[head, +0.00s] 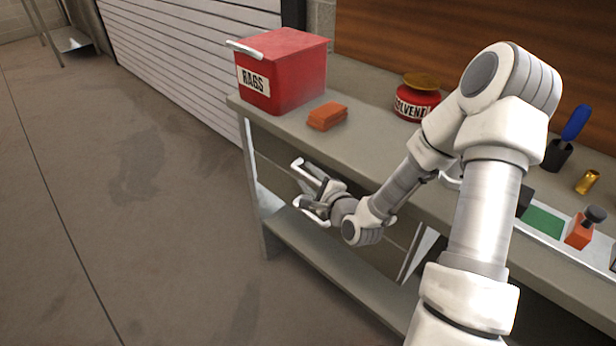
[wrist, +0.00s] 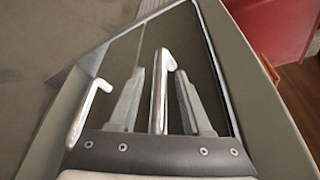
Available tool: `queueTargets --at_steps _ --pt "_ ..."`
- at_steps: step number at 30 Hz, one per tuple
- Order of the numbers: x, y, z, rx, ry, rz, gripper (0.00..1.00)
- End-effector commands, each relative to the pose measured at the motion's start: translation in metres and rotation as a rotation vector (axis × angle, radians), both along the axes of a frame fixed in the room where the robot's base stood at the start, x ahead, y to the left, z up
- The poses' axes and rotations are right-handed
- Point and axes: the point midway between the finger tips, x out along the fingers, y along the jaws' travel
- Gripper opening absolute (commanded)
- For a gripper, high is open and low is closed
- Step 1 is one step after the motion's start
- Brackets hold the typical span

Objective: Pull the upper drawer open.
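The upper drawer's front (wrist: 190,45) is a dark panel under the bench top, and it looks shut. Its pale bar handle (wrist: 158,85) stands between my gripper's two fingers (wrist: 160,98) in the wrist view, with a gap on both sides. My gripper is open around this handle without gripping it. The lower drawer's handle (wrist: 88,110) is outside the fingers, on the left in the wrist view. In the head view the upper handle (head: 308,173) and lower handle (head: 310,216) show beside my gripper (head: 316,197). My arm hides part of the drawer fronts there.
On the workbench (head: 262,117) stand a red RAGS bin (head: 290,75), an orange block (head: 327,116), a red SOLVENT can (head: 415,103) and a tray (head: 555,248) of small items. A lower shelf (head: 325,258) runs beneath. The floor (head: 130,220) at the left is clear.

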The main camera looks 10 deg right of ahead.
Motion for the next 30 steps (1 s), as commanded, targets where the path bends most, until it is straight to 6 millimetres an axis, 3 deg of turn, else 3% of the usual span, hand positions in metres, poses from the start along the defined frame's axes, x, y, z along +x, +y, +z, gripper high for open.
queueTargets --at_steps 1,8,30 --pt "0.0000 0.0001 0.0001 0.000 0.000 0.000 0.39" --pt "0.0001 0.0002 0.0001 0.000 0.000 0.000 0.00" --pt "0.0004 0.0003 0.0004 0.000 -0.001 0.000 0.00"
